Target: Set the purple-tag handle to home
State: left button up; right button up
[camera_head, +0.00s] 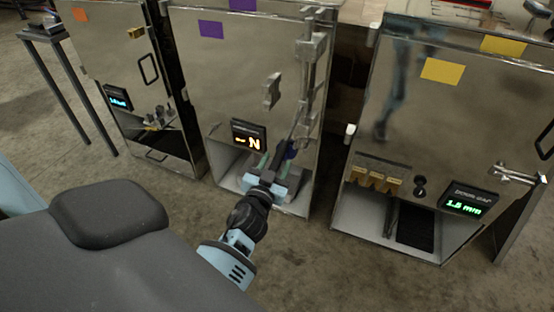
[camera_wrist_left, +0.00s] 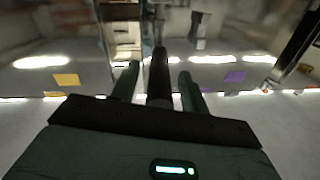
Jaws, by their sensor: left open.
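The middle metal cabinet (camera_head: 230,60) carries a purple tag (camera_head: 211,29) and a smaller one at its top edge. My left gripper (camera_head: 274,162) is open at this handle, in front of the cabinet's lower opening. In the left wrist view a dark bar (camera_wrist_left: 159,75) stands between the two green fingers, apart from both as far as I can tell. A purple tag (camera_wrist_left: 235,77) shows to the right there. My right gripper is not in view.
The middle cabinet has an orange-lit display (camera_head: 249,136) and a grey metal latch (camera_head: 272,90). A yellow-tagged cabinet (camera_head: 440,110) with a green display (camera_head: 468,204) stands right. An orange-tagged cabinet (camera_head: 115,60) stands left. Bare floor (camera_head: 330,270) lies in front.

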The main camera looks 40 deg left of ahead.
pick_arm(q)
jog(key=shift+c, duration=0.4)
grip_shut()
jog(key=shift+a+r, duration=0.1)
jog(key=shift+a, duration=0.05)
